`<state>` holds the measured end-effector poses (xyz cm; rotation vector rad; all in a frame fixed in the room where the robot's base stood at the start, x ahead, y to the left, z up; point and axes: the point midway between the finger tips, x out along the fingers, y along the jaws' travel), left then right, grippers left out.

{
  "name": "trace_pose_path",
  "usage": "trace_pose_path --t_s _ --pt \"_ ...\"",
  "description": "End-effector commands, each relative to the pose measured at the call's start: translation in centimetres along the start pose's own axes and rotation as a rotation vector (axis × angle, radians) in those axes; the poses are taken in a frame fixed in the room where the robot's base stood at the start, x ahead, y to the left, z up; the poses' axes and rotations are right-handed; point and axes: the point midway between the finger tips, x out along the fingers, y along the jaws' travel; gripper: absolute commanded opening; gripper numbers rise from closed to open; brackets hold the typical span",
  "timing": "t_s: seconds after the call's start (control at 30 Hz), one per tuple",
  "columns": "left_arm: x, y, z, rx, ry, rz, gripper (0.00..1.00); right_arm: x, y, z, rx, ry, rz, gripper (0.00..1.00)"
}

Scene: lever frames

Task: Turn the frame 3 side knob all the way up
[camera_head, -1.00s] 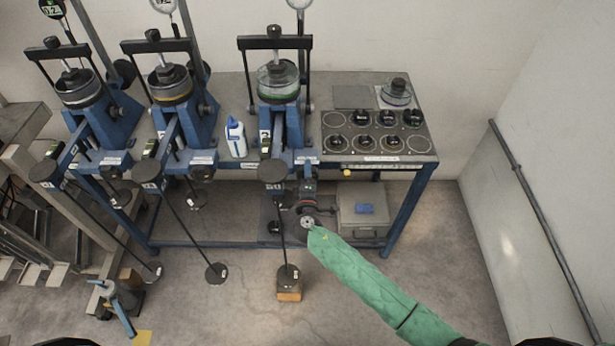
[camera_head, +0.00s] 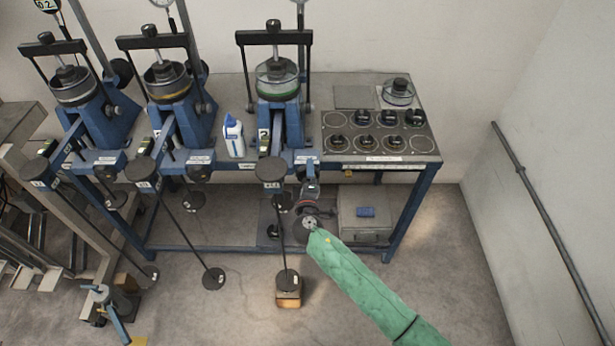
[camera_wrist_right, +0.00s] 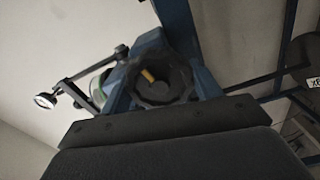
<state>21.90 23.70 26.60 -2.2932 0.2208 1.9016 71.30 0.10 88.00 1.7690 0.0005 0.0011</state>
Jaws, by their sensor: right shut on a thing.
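Frame 3 (camera_head: 281,110) is the rightmost blue lever frame on the bench, with a clear cup with a green ring on top. Its side knob (camera_wrist_right: 160,78) shows in the right wrist view as a dark, lobed round knob with a yellow mark near its middle. In the head view the knob is hidden by my right gripper (camera_head: 310,188), which reaches up to the bench's front edge just right of frame 3's lever. My right gripper is shut on the knob; its dark body fills the lower wrist view. My left gripper is not in view.
Two similar blue frames (camera_head: 85,120) (camera_head: 178,110) stand to the left. A white bottle (camera_head: 234,138) stands left of frame 3. A hanging weight rod (camera_head: 283,230) is close left of my right arm. A grey case (camera_head: 364,225) sits under the bench. The floor at right is clear.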

Motion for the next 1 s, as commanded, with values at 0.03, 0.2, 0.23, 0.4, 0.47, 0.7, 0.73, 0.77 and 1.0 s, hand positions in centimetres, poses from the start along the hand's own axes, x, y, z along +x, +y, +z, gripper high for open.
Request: trace_pose_path --t_s 0.03,0.2,0.23,0.4,0.47,0.7,0.73,0.77,1.0 --pt "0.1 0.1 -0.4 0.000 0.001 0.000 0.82 0.4 0.4 0.2 0.010 -0.004 0.009 0.22" --pt "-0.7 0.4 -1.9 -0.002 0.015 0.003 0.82 0.4 0.6 0.1 0.023 -0.004 0.008 0.79" --pt "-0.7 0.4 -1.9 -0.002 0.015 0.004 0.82 0.4 0.6 0.1 0.023 -0.003 0.007 0.82" --pt "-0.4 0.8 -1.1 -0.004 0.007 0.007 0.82 0.2 0.3 0.1 0.023 -0.002 0.004 0.82" --pt "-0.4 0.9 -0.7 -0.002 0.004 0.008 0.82 0.2 0.3 0.1 0.023 -0.002 0.003 0.82" --pt "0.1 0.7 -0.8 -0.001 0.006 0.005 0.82 -1.6 0.0 0.1 0.023 -0.001 0.001 0.82" --pt "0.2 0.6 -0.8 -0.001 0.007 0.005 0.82 -1.9 0.0 0.1 0.023 -0.001 0.001 0.82" --pt "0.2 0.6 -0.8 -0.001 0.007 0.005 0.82 -2.2 0.0 0.1 0.023 -0.001 0.001 0.82" --pt "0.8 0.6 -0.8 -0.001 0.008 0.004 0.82 -4.5 -0.1 0.1 0.023 -0.001 0.000 0.82"
